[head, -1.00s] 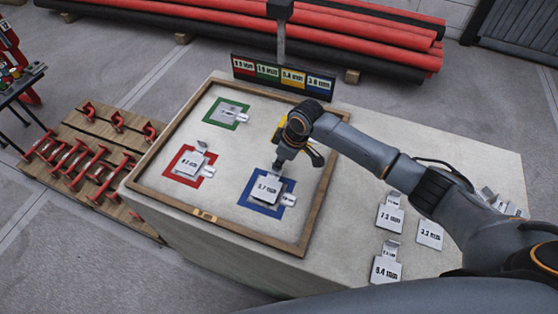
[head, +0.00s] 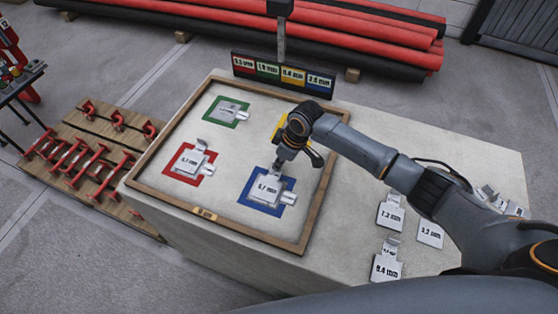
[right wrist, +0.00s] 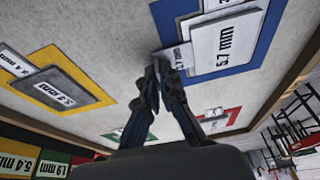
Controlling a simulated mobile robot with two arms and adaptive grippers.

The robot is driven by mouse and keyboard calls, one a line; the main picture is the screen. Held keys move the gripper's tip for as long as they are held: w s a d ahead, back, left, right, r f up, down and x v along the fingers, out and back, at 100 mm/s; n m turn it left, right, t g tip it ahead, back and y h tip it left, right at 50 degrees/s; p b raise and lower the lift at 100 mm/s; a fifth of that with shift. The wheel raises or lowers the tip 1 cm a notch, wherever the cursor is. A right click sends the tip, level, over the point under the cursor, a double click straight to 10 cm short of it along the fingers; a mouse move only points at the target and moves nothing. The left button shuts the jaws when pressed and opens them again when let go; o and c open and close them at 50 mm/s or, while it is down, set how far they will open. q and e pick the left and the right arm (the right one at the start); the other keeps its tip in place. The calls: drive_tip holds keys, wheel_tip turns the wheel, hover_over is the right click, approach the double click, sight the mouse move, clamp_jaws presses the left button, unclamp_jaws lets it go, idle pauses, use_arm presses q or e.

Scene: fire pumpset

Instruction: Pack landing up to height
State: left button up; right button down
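A wooden-framed board (head: 148,184) on the pale bench holds coloured squares. The blue square (head: 285,207) carries a 5.7 mm plate (head: 267,189) and another tab beside it. The red square (head: 176,168) and green square (head: 212,113) hold plates too. The yellow square (right wrist: 95,97) carries two plates in the right wrist view and is mostly behind my arm in the head view. My right gripper (right wrist: 160,66) points down at the 5.7 mm plate's tab (right wrist: 180,56). Its fingertips are close together; whether they pinch the tab is unclear. My left gripper is out of view.
A sign (head: 284,75) with red, green, yellow and blue labels stands behind the board. Loose plates, including a 7.3 mm (head: 391,215) and an 8.4 mm (head: 386,268), lie on the bench at right under my arm. A pallet (head: 97,170) of red parts stands at left.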

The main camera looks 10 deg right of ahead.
drive_tip(key=c, duration=1.4)
unclamp_jaws()
drive_tip(key=shift+c, duration=0.2)
drive_tip(key=v, duration=1.2)
drive_tip(key=shift+f, duration=0.1)
